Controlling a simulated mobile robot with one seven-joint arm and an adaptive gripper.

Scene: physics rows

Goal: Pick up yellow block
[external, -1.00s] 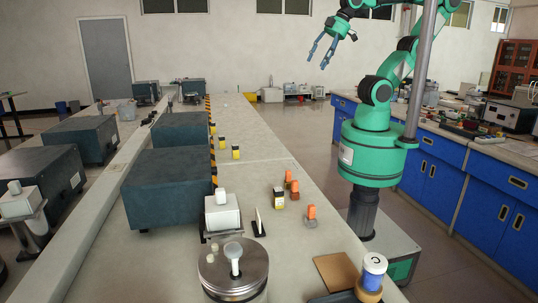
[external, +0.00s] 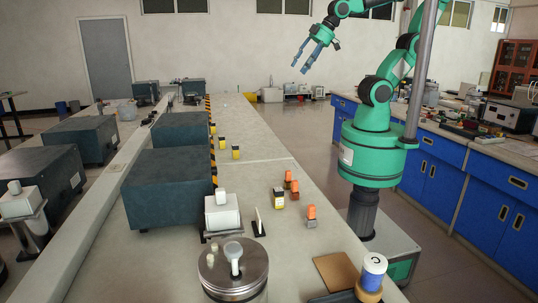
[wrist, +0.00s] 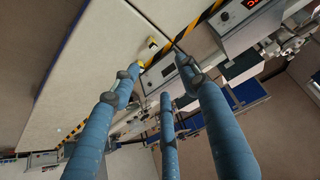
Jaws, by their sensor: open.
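Several small yellow blocks with dark tops stand on the long bench in the external view: one far back (external: 212,129), one in the middle (external: 221,144) and one nearer (external: 236,153). My gripper (external: 299,69) is open and empty, raised high above the bench's right side, away from all the blocks. In the wrist view its blue fingers are spread, and a small yellow patch (wrist: 142,64) shows right by one fingertip, partly hidden; I cannot tell which block it is.
Orange-topped pieces (external: 311,215), a white box (external: 221,214) and a round metal container (external: 233,270) crowd the near bench. Large dark boxes (external: 168,187) line its left side, by a black-yellow stripe. The bench's far middle (external: 255,140) is clear.

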